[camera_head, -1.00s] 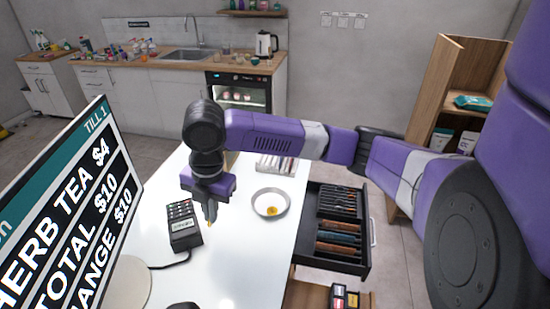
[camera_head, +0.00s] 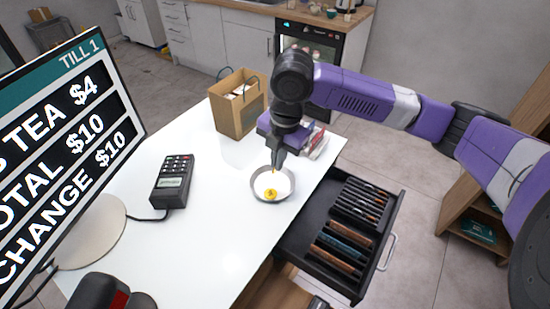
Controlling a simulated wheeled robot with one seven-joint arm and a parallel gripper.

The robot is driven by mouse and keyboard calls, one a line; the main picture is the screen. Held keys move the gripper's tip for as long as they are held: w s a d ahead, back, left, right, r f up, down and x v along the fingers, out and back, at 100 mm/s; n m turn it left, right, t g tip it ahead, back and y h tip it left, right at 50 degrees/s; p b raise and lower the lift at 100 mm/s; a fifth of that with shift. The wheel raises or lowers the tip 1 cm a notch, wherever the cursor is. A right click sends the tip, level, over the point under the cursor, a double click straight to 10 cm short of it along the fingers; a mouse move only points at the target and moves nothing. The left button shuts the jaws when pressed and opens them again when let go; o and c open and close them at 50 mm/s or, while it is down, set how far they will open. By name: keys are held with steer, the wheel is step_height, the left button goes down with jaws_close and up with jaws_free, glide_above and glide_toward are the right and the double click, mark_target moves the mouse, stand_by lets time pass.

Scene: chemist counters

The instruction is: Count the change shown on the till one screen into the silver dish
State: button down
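The till one screen (camera_head: 70,130) stands at the left and reads tea $4, total $10 and change $10; its left edge is cut off. The silver dish (camera_head: 254,188) is on the white counter, with a gold coin (camera_head: 271,195) lying in its near part. My gripper (camera_head: 275,168) points down over the far part of the dish. A small yellow piece, seemingly a gold coin (camera_head: 274,173), shows between its fingertips. The open cash drawer (camera_head: 303,222) at the right holds several slots of brown, teal and dark items.
A card reader (camera_head: 172,182) with a cable lies left of the dish. A brown paper bag (camera_head: 235,112) stands behind it, and packets (camera_head: 317,140) lie behind my gripper. A black and red device (camera_head: 110,292) is at the near edge. The counter between reader and dish is clear.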

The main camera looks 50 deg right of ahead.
steer(key=shift+f, duration=0.65)
steer(key=c, duration=1.6)
jaws_free()
step_height(320, 180, up, 14)
steer(key=p, duration=0.3)
steer(key=shift+s, duration=0.45)
steer(key=shift+f, duration=0.1)
